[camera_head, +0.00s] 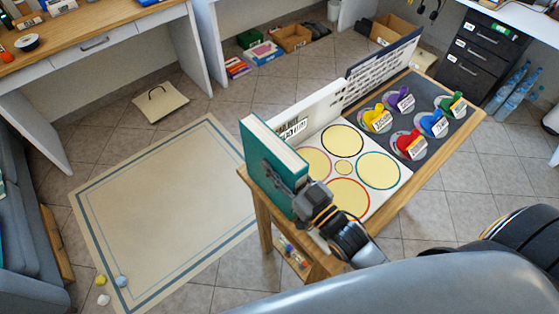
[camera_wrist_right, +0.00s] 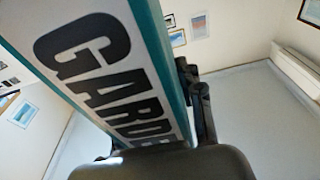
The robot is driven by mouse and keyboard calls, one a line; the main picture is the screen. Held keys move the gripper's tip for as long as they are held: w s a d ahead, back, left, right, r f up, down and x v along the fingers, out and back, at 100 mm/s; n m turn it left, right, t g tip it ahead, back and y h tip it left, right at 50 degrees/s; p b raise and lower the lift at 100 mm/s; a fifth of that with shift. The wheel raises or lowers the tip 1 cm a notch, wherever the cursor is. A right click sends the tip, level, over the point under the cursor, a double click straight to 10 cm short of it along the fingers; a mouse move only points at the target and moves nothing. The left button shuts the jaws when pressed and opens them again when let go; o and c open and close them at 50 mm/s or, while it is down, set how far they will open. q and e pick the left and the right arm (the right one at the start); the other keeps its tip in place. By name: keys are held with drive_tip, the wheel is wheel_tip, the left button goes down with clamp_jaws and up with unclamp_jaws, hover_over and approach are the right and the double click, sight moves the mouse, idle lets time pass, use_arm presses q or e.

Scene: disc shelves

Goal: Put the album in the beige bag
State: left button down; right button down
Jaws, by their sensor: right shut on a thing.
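The album is a thick teal book (camera_head: 268,160) with white pages, upright at the left end of the small wooden table. My right gripper (camera_head: 300,192) is shut on its near side. I cannot tell whether its bottom edge touches the table. In the right wrist view the album (camera_wrist_right: 95,60) fills the left, showing large dark letters "GARDE" on a white spine; a gripper finger (camera_wrist_right: 200,105) lies along its side. The beige bag (camera_head: 158,110) with a dark handle lies on the floor, left of and beyond the table. My left gripper is not in view.
The table holds a white board with coloured circles (camera_head: 378,171) and a dark board with several coloured disc pieces (camera_head: 425,135). A beige rug (camera_head: 165,215) covers the floor left of the table. Small balls (camera_head: 103,299) lie at the rug's near corner.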

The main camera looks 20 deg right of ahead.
drive_tip(key=c, duration=1)
unclamp_jaws()
drive_tip(key=shift+c, duration=0.2)
drive_tip(key=shift+o, duration=1)
drive_tip(key=shift+s+r, duration=0.1)
